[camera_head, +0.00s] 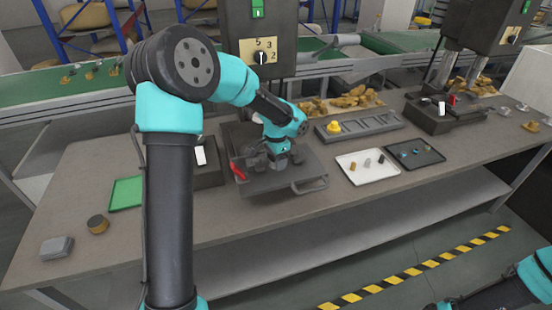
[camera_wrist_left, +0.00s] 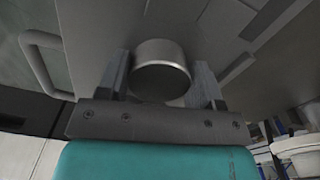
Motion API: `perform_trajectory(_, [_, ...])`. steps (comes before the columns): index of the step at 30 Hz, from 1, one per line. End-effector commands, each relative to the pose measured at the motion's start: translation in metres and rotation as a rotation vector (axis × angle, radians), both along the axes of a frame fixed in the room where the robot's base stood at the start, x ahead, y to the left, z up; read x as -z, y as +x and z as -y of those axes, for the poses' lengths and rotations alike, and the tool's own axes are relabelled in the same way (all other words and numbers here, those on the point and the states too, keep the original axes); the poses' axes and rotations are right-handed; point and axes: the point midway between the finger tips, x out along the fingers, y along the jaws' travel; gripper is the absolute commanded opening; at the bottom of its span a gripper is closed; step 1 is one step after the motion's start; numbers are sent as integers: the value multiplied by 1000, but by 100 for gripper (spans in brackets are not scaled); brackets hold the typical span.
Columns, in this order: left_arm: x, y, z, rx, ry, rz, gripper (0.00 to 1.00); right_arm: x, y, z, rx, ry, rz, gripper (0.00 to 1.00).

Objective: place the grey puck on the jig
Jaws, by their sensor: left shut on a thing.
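My left gripper (camera_head: 278,161) is shut on the grey puck (camera_wrist_left: 161,70), a short metal cylinder between the two fingers in the left wrist view. In the head view the gripper points down over a dark grey plate-like fixture (camera_head: 296,181) with a handle at its front and a red part (camera_head: 238,171) at its left. I take this fixture for the jig, but the pictures do not make that certain. The puck is mostly hidden by the gripper in the head view, and I cannot tell whether it touches the surface below. My right gripper is out of view.
A white tray (camera_head: 350,177) and a black tray (camera_head: 429,158) with small parts lie to the right. A grey slotted rack (camera_head: 372,125) with a yellow piece stands behind. A green tray (camera_head: 126,193), a brown round piece (camera_head: 97,224) and a grey block (camera_head: 57,247) lie left.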

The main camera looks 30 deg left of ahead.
Motion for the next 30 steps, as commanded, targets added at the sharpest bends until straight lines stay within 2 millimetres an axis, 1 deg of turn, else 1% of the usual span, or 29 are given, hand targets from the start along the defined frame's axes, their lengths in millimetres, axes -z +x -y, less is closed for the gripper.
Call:
perform_trajectory(1, [1, 0, 0, 0, 0, 0, 62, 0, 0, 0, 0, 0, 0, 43])
perform_trajectory(6, [0, 0, 0, 0, 0, 0, 78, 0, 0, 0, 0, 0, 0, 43])
perform_trajectory(9, [0, 0, 0, 0, 0, 0, 86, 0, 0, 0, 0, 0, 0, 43])
perform_trajectory(16, [0, 0, 0, 0, 0, 0, 86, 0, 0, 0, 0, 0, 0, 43])
perform_trajectory(20, [-5, 0, 0, -1, 0, 1, 86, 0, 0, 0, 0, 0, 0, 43])
perform_trajectory(23, [-15, 1, 0, -2, -1, 3, 86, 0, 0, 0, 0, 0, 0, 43])
perform_trajectory(26, [-30, 1, 0, -2, 0, 4, 86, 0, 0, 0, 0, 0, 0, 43])
perform_trajectory(30, [-56, 1, 0, -1, -1, 5, 86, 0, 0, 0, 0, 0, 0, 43])
